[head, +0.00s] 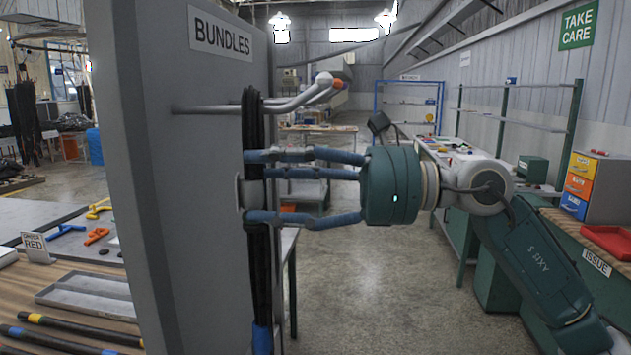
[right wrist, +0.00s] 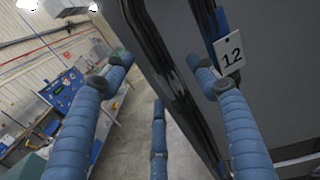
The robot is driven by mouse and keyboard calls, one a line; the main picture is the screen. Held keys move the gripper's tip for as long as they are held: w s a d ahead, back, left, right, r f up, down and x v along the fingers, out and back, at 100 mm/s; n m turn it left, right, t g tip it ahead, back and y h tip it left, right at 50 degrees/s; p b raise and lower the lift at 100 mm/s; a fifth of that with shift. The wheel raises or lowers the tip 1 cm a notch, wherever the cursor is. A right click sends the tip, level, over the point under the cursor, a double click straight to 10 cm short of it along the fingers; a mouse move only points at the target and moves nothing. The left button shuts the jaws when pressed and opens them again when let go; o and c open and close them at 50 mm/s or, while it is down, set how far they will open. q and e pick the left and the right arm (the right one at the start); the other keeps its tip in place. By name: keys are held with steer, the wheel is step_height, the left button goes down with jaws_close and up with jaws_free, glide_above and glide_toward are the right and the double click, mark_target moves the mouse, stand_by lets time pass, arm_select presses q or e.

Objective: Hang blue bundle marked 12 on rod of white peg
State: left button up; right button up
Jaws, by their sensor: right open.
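A bundle of black hose (head: 254,125) hangs in a long loop at the grey panel, its top at the metal rods. It has a blue band (head: 262,338) low down. A tag marked 12 (right wrist: 229,50) shows in the right wrist view. Which rod bears the bundle is hard to tell. My right gripper (head: 250,187) is open, its blue fingers level around the hanging hose, below the rods. My left gripper is out of view.
The grey panel (head: 205,200) with a BUNDLES sign (head: 221,33) stands upright close to my right fingertips. A bench (head: 75,270) with hoses, a grey tray and coloured parts is at the left. Open floor (head: 365,260) lies beyond my right arm.

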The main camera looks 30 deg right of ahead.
steer(key=v, duration=0.9)
steer(key=shift+s+d, duration=0.15)
steer(key=shift+d, duration=0.05)
